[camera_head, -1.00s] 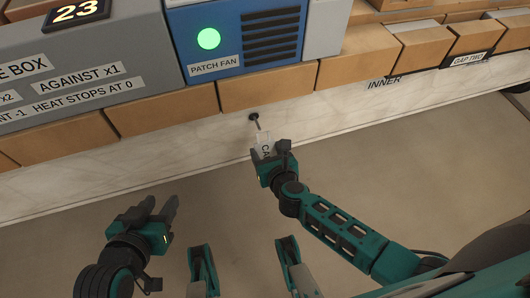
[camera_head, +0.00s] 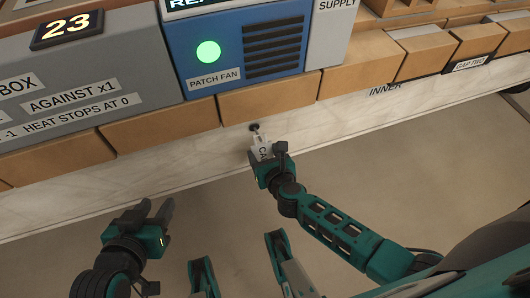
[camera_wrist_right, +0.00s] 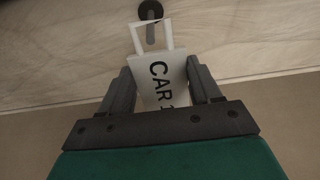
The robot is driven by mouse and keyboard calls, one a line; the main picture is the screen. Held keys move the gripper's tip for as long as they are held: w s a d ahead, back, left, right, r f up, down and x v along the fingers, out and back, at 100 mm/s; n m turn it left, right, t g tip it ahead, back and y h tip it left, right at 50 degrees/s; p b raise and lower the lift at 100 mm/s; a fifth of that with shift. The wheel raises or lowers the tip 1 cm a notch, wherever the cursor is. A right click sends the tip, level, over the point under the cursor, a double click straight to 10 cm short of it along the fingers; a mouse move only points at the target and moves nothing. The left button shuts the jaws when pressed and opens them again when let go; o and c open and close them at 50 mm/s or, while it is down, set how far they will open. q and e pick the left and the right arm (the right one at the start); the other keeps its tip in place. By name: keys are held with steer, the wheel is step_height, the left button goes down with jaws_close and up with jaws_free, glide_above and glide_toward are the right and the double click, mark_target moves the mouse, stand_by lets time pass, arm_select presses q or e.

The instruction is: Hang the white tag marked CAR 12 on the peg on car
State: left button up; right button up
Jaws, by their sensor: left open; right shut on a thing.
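The white tag (camera_wrist_right: 165,82) shows "CAR 1" in the right wrist view, with the rest of its text hidden by my gripper. It has a square loop at its far end. My right gripper (camera_wrist_right: 163,88) is shut on the tag's body. The dark peg (camera_wrist_right: 151,22) sticks out from the pale car side, and its lower part shows within or behind the tag's loop; I cannot tell whether the loop is around it. In the head view the peg (camera_head: 254,127) is just above the tag (camera_head: 262,149). My left gripper (camera_head: 156,215) is open and empty at lower left.
A blue patch fan box (camera_head: 235,50) and a grey box (camera_head: 90,75) stand above a row of orange bricks (camera_head: 268,100). The pale car side (camera_head: 120,180) runs below them. The floor (camera_head: 400,180) in front is clear.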

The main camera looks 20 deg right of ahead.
stand_by(0.3)
steer(key=o, duration=1.1)
steer(key=shift+o, duration=0.2)
